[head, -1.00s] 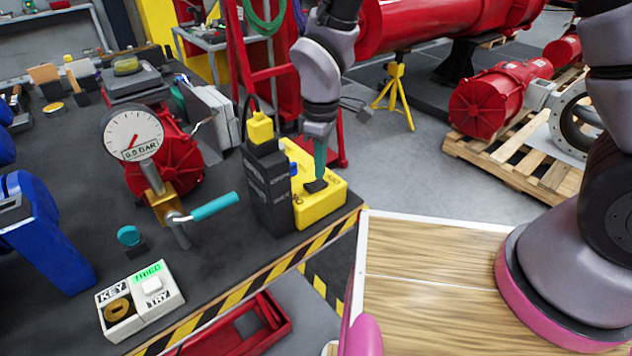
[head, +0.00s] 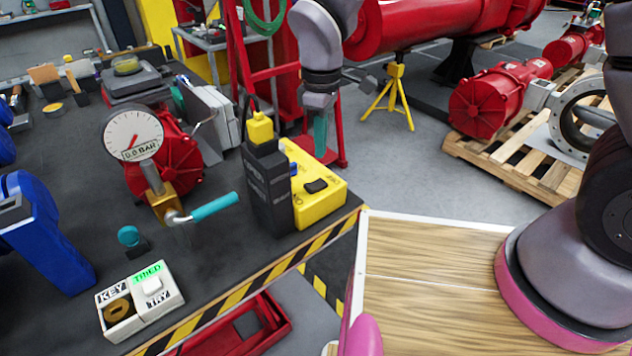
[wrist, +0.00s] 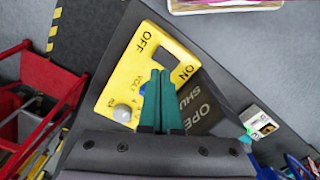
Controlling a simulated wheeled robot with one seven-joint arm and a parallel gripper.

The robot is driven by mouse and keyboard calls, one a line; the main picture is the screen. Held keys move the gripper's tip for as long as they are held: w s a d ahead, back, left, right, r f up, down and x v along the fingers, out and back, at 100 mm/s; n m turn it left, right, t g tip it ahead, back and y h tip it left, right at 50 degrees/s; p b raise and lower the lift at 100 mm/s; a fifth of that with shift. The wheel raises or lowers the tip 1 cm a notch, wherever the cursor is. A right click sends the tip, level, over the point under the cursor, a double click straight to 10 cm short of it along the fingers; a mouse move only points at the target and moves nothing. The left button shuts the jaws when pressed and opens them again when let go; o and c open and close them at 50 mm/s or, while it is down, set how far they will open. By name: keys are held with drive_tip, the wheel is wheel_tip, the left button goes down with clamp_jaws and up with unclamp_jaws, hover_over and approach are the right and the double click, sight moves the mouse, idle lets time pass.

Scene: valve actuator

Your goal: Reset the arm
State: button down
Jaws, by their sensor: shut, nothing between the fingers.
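My gripper (head: 320,135) is raised above and behind the yellow switch box (head: 325,205) at the right corner of the dark bench. Its teal fingers (wrist: 162,100) are shut with nothing between them. In the wrist view the box's yellow face (wrist: 115,85) shows a black rocker switch (wrist: 150,56) between OFF and ON marks, clear of the fingertips. A black pillar (head: 268,190) with a yellow top stands beside the box. A gauge (head: 133,134) reads 0.0 BAR, and a teal-handled lever (head: 213,207) is below it. A white KEY/TRY box (head: 140,298) shows a green TRIED display.
A red actuator (head: 165,165) is behind the gauge. A blue object (head: 45,225) stands at the left. A wooden top (head: 430,280) is in front of the bench. A pallet (head: 520,165) with red machinery lies on the right.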

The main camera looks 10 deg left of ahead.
drive_tip(key=w+d+r+m+t+y, duration=0.1)
drive_tip(key=w+d+r+m, duration=0.35)
drive_tip(key=d+r, duration=0.45)
drive_tip(key=w+d+r+m+t+y, duration=0.1)
drive_tip(key=w+d+r+m+t, duration=0.1)
drive_tip(key=w+d+r+m, duration=0.45)
drive_tip(key=s+d+r+m+t, duration=0.2)
drive_tip(key=s+d+r+m, duration=0.2)
drive_tip(key=d+r, duration=0.3)
drive_tip(key=s+d+r+m+t, duration=0.2)
drive_tip(key=s+d+r+m, duration=0.3)
drive_tip(key=d, duration=0.6)
drive_tip(key=shift+v, duration=1.05)
drive_tip(key=shift+w, duration=0.1)
